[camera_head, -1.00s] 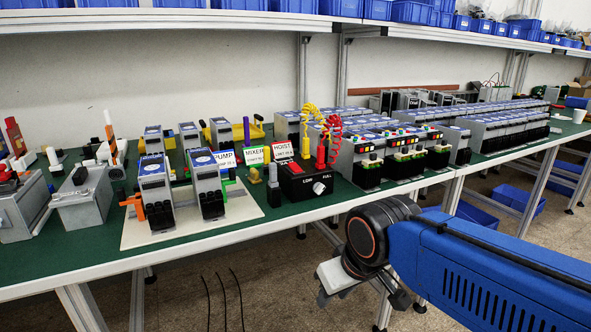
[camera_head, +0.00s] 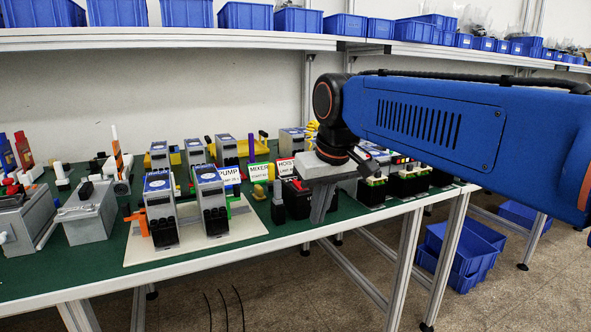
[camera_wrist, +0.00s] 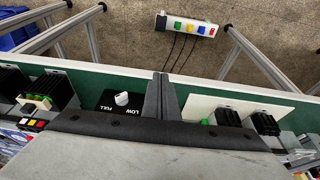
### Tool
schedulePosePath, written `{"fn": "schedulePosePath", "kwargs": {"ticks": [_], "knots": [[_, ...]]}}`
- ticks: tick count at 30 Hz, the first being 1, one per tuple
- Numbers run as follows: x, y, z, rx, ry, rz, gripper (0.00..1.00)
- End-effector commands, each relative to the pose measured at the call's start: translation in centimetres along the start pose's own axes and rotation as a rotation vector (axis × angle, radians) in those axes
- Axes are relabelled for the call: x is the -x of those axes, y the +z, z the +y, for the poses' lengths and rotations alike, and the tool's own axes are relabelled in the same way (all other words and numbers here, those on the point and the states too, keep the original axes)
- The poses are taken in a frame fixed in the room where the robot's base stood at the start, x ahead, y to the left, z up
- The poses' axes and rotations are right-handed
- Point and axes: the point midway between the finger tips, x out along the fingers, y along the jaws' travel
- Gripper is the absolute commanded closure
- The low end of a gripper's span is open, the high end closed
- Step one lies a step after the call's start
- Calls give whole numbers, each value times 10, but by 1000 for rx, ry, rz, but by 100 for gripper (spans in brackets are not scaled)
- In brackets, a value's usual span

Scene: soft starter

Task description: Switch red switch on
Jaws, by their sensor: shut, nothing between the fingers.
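My gripper (camera_head: 319,217) points down at the table's front edge, just right of the box in the head view. Its fingers (camera_wrist: 160,95) are shut and empty; contact with the box cannot be told.
Grey drive units (camera_head: 213,200) stand on a cream board (camera_head: 190,248) to the left. More units with coloured buttons (camera_head: 375,188) stand to the right, partly behind my arm. A white strip with coloured buttons (camera_wrist: 187,26) shows beyond the table edge. Blue crates (camera_head: 455,255) sit below.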

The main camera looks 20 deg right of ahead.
Motion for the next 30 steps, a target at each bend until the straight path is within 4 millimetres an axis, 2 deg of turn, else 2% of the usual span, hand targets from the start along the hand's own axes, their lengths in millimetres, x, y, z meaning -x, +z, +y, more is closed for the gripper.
{"fn": "schedulePosePath", "kwargs": {"ticks": [1,6,18,24,30], "knots": [[10,-17,2,-1,0,-8,100],[40,-63,7,-1,0,-37,100],[96,-160,22,-1,-3,-106,100],[111,-188,27,0,-5,-128,100],[116,-199,29,0,-6,-137,100]]}}
